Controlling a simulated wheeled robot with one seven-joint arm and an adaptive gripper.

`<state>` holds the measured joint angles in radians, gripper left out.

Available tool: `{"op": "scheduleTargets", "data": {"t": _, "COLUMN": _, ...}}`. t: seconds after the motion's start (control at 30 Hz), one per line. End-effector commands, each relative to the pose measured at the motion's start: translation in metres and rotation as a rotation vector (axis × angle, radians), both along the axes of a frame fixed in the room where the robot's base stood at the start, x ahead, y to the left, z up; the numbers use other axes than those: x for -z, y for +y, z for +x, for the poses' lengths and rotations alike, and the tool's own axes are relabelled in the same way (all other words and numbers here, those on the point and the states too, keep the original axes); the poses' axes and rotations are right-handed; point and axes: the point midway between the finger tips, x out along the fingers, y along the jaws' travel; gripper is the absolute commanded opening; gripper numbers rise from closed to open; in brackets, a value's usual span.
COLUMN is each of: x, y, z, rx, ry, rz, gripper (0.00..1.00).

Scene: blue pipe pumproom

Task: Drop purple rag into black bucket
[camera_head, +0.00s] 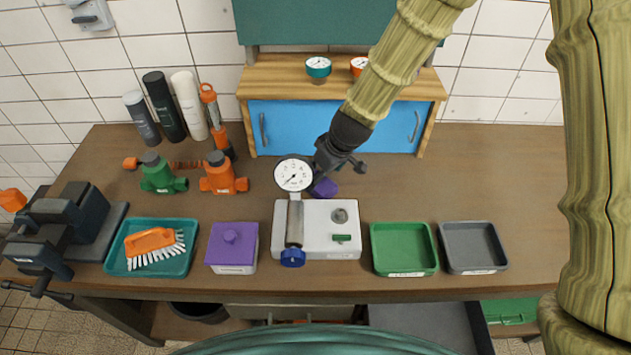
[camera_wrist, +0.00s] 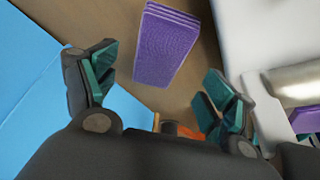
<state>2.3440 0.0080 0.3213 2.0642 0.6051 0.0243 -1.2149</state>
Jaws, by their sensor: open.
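The purple rag (camera_wrist: 165,45), a folded rectangular stack, lies on the wooden bench top. It shows only partly in the head view (camera_head: 327,188), behind the white test block and gauge. My gripper (camera_wrist: 158,90) is open and empty, with its two teal-padded fingers apart. The rag is ahead of the fingers in the wrist view, roughly between their lines, and not held. In the head view my gripper (camera_head: 338,165) is just above and behind the rag. The black bucket (camera_head: 198,312) stands on the floor under the bench at left, its upper part partly hidden by the bench edge.
A white test block (camera_head: 330,245) with a pressure gauge (camera_head: 293,175) stands close in front of the rag. A blue-doored cabinet (camera_head: 290,125) is behind. A purple box (camera_head: 232,245), green tray (camera_head: 403,250) and grey tray (camera_head: 472,248) line the front edge. The bench's right side is clear.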

Motion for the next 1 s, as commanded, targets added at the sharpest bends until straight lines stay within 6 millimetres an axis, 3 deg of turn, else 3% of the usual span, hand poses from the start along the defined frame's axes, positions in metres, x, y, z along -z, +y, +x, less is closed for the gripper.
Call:
{"op": "scheduleTargets", "data": {"t": 0.17, "x": 0.004, "y": 0.000, "z": 0.003, "rx": 0.005, "ry": -0.002, "rz": 0.001, "gripper": 0.84}}
{"op": "scheduleTargets", "data": {"t": 0.7, "x": 0.044, "y": 0.011, "z": 0.019, "rx": 0.007, "ry": 0.001, "rz": 0.001, "gripper": 0.84}}
{"op": "scheduleTargets", "data": {"t": 1.0, "x": 0.049, "y": 0.012, "z": 0.020, "rx": 0.007, "ry": -0.001, "rz": 0.000, "gripper": 0.84}}
